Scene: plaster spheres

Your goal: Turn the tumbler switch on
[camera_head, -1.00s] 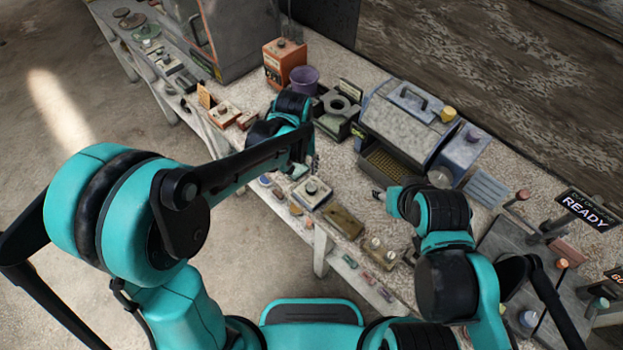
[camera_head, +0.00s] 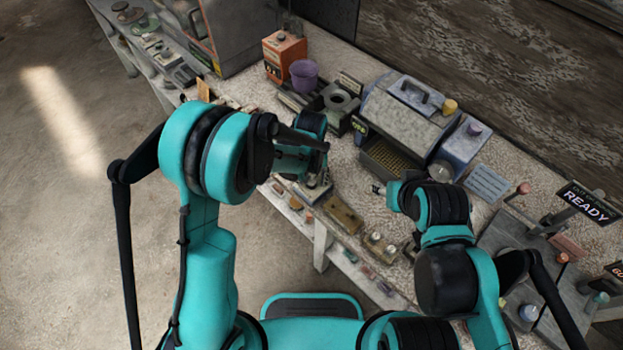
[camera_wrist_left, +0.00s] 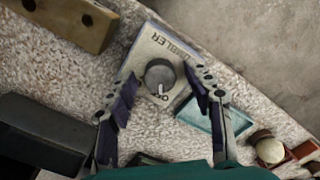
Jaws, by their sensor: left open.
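The tumbler switch is a pale box (camera_wrist_left: 155,45) lettered "TUMBLER", with a round grey knob (camera_wrist_left: 159,73) that bears a light pointer mark. The lettering is upside down in the left wrist view. My left gripper (camera_wrist_left: 162,92) is open, its two fingers on either side of the knob; I cannot tell whether they touch it. In the head view my left gripper (camera_head: 319,182) is over the box, and the arm hides most of it. My right gripper (camera_head: 378,188) is small in the head view, away from the switch; its jaw state is unclear.
A brown block (camera_head: 342,216) and a box with pale knobs (camera_head: 380,243) lie along the bench's front edge. A teal tray (camera_wrist_left: 203,112) is beside the switch. Behind stand a grey machine (camera_head: 405,115), a purple cup (camera_head: 304,75) and an orange box (camera_head: 284,55).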

